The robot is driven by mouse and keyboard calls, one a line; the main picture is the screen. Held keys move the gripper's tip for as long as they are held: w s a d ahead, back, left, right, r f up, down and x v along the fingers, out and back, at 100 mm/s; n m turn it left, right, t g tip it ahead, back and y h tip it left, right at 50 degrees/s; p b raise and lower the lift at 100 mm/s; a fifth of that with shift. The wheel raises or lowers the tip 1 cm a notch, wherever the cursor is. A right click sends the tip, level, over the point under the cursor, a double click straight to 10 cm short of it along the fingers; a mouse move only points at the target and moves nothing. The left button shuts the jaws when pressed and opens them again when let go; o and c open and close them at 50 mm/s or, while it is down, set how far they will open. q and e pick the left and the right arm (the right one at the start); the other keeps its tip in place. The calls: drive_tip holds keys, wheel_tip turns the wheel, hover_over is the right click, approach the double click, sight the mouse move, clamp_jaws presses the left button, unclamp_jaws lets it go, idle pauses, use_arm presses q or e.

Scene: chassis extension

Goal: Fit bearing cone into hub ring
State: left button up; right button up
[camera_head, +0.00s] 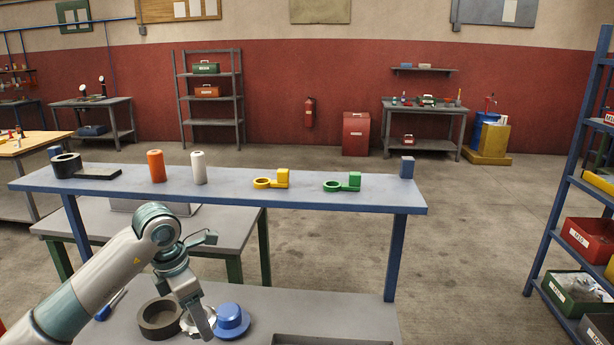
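A dark grey ring (147,327), which looks like the hub ring, lies on the near grey bench. A silvery piece (211,313), perhaps the bearing cone, sits just right of it and is mostly hidden behind my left gripper. A blue flanged round part (232,321) stands right beside the silvery piece. My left gripper (204,326) points down over the silvery piece, between the dark ring and the blue part. Its fingers overlap in this view, so I cannot tell whether it is open or holds anything. My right gripper is out of view.
A raised blue shelf (345,201) crosses behind the bench, carrying a black ring fixture (66,165), orange (156,166) and white (198,167) cylinders, and yellow (281,178) and green (354,181) ring brackets. A blue pen-like tool (110,305) lies left. A dark recess (330,340) is at front right.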

use_arm(q)
wheel_tip(320, 180, up, 4)
drive_tip(key=shift+r, duration=0.15)
drive_tip(key=shift+s+d+f+m, duration=0.2)
drive_tip(key=shift+s+f+m, duration=0.1)
drive_tip(key=shift+m, duration=0.3)
drive_tip(key=shift+s+d+m, duration=0.2)
drive_tip(key=shift+s+m, duration=0.1)
drive_tip(key=shift+m, duration=0.3)
drive_tip(key=shift+s+d+f+m, duration=0.2)
drive_tip(key=shift+s+m, duration=0.15)
drive_tip(key=shift+m, duration=0.25)
drive_tip(key=s+d+f+m+g, duration=0.1)
drive_tip(key=s+f+m, duration=0.1)
drive_tip(key=s+m, duration=0.5)
drive_tip(key=s+d+f+m+g+y, duration=0.1)
drive_tip(key=s+m, duration=0.6)
drive_tip(key=m, duration=0.8)
drive_tip(key=shift+d+f+m+g, duration=0.3)
drive_tip(key=shift+d+f+g, duration=0.2)
drive_tip(key=shift+d+f, duration=0.4)
drive_tip(key=shift+a, duration=0.15)
drive_tip(key=shift+f, duration=0.1)
